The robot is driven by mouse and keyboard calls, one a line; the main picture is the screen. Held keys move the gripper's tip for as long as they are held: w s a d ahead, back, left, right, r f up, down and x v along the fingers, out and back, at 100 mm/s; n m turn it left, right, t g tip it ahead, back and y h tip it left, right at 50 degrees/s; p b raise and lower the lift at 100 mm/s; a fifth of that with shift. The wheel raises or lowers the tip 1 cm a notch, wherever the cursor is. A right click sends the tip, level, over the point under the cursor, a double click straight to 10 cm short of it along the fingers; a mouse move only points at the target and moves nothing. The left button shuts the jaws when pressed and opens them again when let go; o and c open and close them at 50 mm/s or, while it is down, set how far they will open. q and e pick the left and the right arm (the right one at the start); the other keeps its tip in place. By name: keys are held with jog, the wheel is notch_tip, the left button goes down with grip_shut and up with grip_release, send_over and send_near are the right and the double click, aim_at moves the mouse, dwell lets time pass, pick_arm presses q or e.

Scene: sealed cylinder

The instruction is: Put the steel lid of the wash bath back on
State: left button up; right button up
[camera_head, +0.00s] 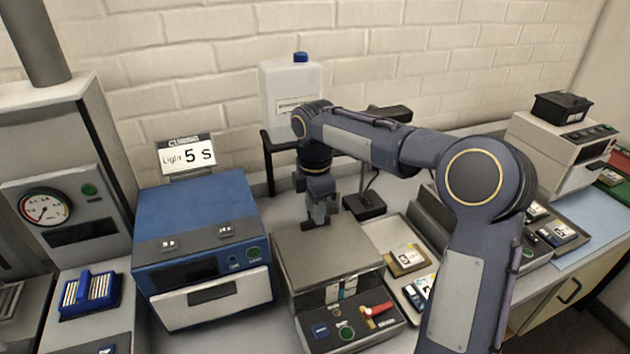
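The wash bath appears to be the low grey unit (349,332) at the front centre, with buttons and a red lever on its front panel. A flat grey steel lid (325,262) covers its top; I cannot tell whether it is fully seated. My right gripper (316,222) points down at the lid's back edge, by a small dark bar that may be a handle. Its fingertips are close to or touching this bar; their gap is too small to read. My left gripper is not in view.
A blue curing box (200,250) stands close on the left, with a sign behind it. A white jug (291,95) stands on a black stand behind. Trays with small cards (407,258) lie to the right. A blue rack (90,293) sits at far left.

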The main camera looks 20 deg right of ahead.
notch_tip(320, 180, up, 11)
jog(key=shift+f, duration=0.15)
jog(key=s+f+m+t+y, duration=0.25)
jog(key=s+m, duration=0.75)
jog(key=s, duration=0.7)
jog(key=s+a+f+m+t+y, duration=0.1)
jog(key=s+a+f+m+t, duration=0.2)
jog(key=s+f+m, duration=0.6)
jog(key=shift+s+a, duration=0.65)
jog(key=shift+s, duration=0.35)
